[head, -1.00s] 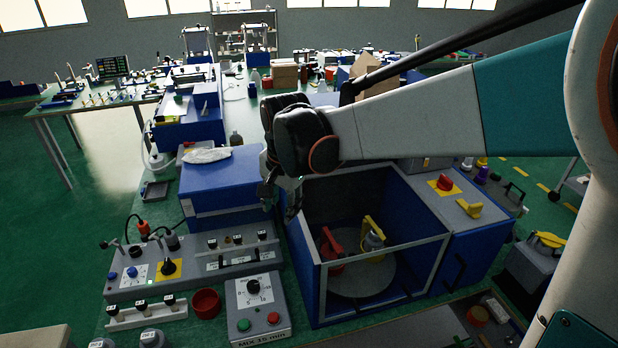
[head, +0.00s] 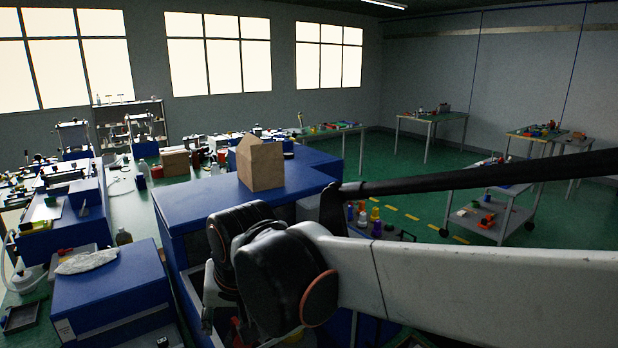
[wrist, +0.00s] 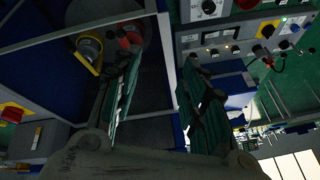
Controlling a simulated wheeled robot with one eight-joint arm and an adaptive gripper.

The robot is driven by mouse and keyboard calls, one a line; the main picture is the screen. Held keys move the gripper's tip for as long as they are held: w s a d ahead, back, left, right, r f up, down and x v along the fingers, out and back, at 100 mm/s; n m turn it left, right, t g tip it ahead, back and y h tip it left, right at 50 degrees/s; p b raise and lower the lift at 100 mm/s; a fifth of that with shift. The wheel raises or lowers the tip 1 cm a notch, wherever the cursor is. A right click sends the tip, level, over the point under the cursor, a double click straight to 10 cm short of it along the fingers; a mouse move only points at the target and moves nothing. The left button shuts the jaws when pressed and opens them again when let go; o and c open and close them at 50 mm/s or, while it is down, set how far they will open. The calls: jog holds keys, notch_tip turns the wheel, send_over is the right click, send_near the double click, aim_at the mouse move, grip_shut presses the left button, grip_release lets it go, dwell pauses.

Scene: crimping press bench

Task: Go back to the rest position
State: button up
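My gripper shows in the wrist view (wrist: 160,85) with its two green-padded fingers apart and nothing between them. In the head view, my gripper (head: 215,300) is at the lower middle, largely hidden behind my wrist joint. Beyond the fingers, the wrist view shows a blue-walled open box with a yellow-handled item (wrist: 88,52) and a red-handled item (wrist: 130,38) inside. Neither touches the fingers as far as I can tell.
A trolley (head: 490,220) stands on the open green floor at the right.

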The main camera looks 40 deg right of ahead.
jog(key=s+d+f+n+t+b, duration=0.1)
jog(key=s+d+f+n, duration=0.1)
jog(key=s, duration=0.2)
jog(key=s+d+f+n+t, duration=0.1)
jog(key=s+d+f+n, duration=0.1)
jog(key=s, duration=0.3)
jog(key=shift+s+n+h+b, duration=0.25)
jog(key=shift+n+h+b, duration=0.05)
jog(key=shift+b, duration=0.1)
jog(key=shift+d, duration=0.1)
dwell(1.2)
